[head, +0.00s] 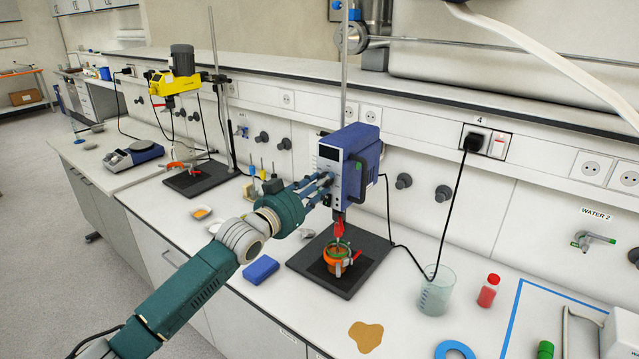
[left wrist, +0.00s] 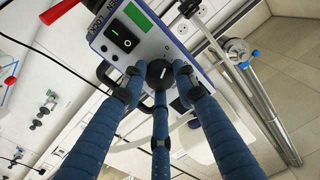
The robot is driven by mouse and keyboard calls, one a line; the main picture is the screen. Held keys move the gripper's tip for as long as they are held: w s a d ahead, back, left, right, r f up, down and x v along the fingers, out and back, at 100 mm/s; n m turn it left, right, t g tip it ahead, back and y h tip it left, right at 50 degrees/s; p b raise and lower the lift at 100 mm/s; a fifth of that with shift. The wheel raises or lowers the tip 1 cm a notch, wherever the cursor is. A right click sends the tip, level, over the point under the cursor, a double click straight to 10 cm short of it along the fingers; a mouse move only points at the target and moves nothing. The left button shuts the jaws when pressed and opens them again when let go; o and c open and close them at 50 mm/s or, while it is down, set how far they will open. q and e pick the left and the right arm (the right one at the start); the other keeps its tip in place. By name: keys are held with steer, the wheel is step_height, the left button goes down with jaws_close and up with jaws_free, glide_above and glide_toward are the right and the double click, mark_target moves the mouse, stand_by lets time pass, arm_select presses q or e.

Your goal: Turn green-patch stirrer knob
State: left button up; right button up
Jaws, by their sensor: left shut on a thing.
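A blue and white overhead stirrer (head: 350,165) hangs on a steel rod above an orange vessel with a green rim (head: 338,258). In the left wrist view its front panel (left wrist: 143,42) shows a black rocker switch with a green mark (left wrist: 118,34) and a black round knob with a white pointer line (left wrist: 160,73). My left gripper (head: 326,187) reaches the stirrer's front from the left. In the left wrist view its three dark fingers (left wrist: 160,80) are closed around the knob. The knob is hidden behind the fingers in the head view. My right gripper is not in view.
A yellow stirrer (head: 172,84) stands farther left. A blue block (head: 261,269) lies left of the black base plate (head: 305,258). A clear beaker (head: 437,291) and a red-filled bottle (head: 489,290) stand to the right. A brown puddle (head: 366,336) lies near the front edge.

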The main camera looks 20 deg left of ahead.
arm_select(q)
steer(key=shift+n, duration=0.5)
steer(key=o, duration=1.1)
steer(key=shift+o, duration=0.2)
steer(key=v, duration=1.2)
steer(key=shift+r, duration=0.1)
